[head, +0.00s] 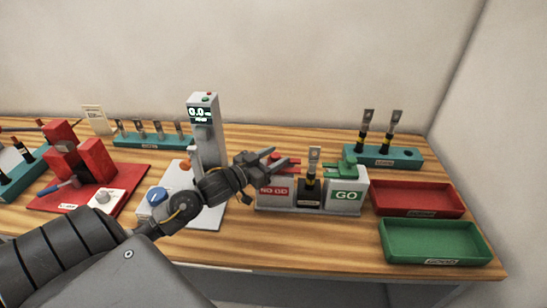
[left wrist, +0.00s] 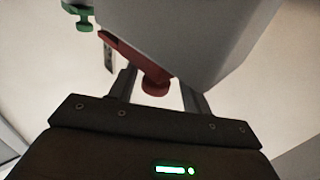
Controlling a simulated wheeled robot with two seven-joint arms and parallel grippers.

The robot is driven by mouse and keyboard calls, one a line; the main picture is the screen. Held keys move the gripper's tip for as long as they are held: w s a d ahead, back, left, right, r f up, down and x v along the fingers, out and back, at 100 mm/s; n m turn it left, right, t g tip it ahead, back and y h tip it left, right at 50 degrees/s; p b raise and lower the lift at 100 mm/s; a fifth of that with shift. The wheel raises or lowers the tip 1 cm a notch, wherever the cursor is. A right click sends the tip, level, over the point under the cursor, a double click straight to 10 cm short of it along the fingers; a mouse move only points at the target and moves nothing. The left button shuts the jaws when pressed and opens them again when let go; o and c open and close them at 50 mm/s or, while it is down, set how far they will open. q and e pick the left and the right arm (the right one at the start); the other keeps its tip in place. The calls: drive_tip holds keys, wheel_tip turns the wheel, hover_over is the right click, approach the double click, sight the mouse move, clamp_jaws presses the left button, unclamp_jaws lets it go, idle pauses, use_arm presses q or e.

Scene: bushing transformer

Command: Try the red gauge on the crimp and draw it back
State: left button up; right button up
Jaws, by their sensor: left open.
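The red gauge (head: 286,163) lies on top of the NO GO block (head: 274,191) of the grey gauge stand. The crimped lug (head: 314,160) stands upright in the black middle holder, between the NO GO and GO blocks. The green gauge (head: 346,167) sits on the GO block. My left gripper (head: 270,157) is open at the left end of the red gauge. In the left wrist view the red gauge's round knob (left wrist: 155,84) shows between the two spread fingers (left wrist: 160,92). I cannot tell whether they touch it. My right gripper is not in view.
A grey tester column (head: 203,130) with a display stands left of the stand. A red tray (head: 418,199) and a green tray (head: 433,241) lie to the right. A teal rack (head: 383,157) with two lugs stands behind them. A red press (head: 97,160) is at left.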

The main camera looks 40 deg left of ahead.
use_arm(q)
drive_tip(key=shift+d, duration=0.1)
drive_tip(key=shift+s+f, duration=0.1)
drive_tip(key=shift+s, duration=0.05)
drive_tip(key=b+v, duration=0.2)
drive_tip(key=v, duration=0.8)
drive_tip(key=shift+s+b, duration=0.25)
drive_tip(key=shift+b, duration=0.15)
